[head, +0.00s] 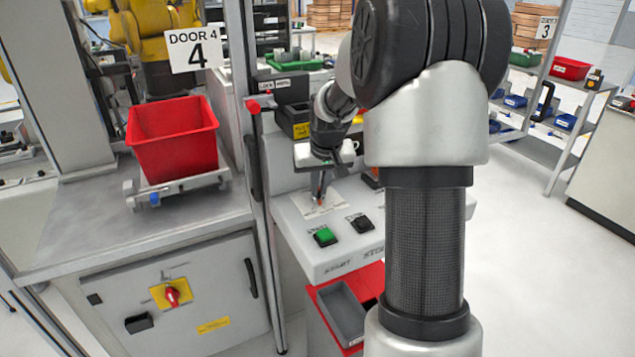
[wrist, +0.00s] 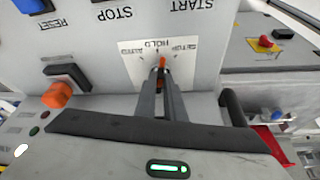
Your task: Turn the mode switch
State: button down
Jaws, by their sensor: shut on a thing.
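The mode switch has a small orange handle (wrist: 162,62) on a white label plate (wrist: 140,72) on the grey control panel. The plate reads AUTO, HOLD and SETUP, upside down in the wrist view. The visible orange tip points roughly toward HOLD, the middle mark. My gripper (wrist: 161,85) is shut on the handle, with one finger on each side; the fingers hide its lower part. In the head view my gripper (head: 319,192) reaches down onto the label plate (head: 325,206), and the handle is too small there to read its setting.
A green START button (head: 324,236) and a black STOP button (head: 360,223) sit in front of the plate. A blue RESET button (wrist: 30,5) and an orange-tipped black part (wrist: 57,95) are nearby. A red bin (head: 172,138) and a red-on-yellow rotary switch (head: 171,296) are left.

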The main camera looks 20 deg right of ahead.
jog(key=shift+d+r+n+y+p, duration=0.15)
jog(key=shift+n+y+p, duration=0.1)
jog(key=shift+n, duration=0.35)
jog(key=shift+d+f+n+y+p, duration=0.1)
jog(key=shift+n+y, duration=0.15)
jog(key=shift+n, duration=0.35)
jog(key=c, duration=1.8)
grip_release()
jog(key=shift+c, duration=0.2)
jog(key=v, duration=1.7)
jog(key=shift+s+r+p, duration=0.15)
jog(key=shift+s+p, duration=0.05)
jog(key=shift+p, duration=0.15)
jog(key=shift+d, duration=0.1)
